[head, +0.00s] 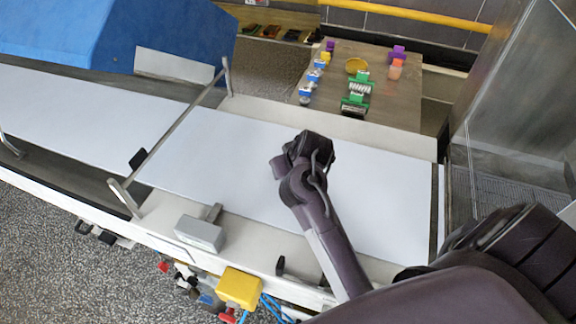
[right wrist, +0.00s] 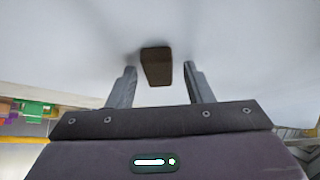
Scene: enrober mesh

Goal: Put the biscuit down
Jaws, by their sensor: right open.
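The biscuit (right wrist: 157,67) is a small dark brown block on the white belt in the right wrist view. It sits between the fingertips of my right gripper (right wrist: 160,72), with a gap on each side. The gripper is open and touches neither side of it that I can see. In the head view my right gripper (head: 308,150) is low over the middle of the white belt (head: 385,200), and its wrist hides the biscuit. My left gripper is not in view.
A metal bar frame (head: 180,128) crosses the belt on the left, near a blue hood (head: 110,32). A bench (head: 392,112) with small coloured items stands behind. A steel cabinet (head: 515,90) is at the right. The belt around my right gripper is clear.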

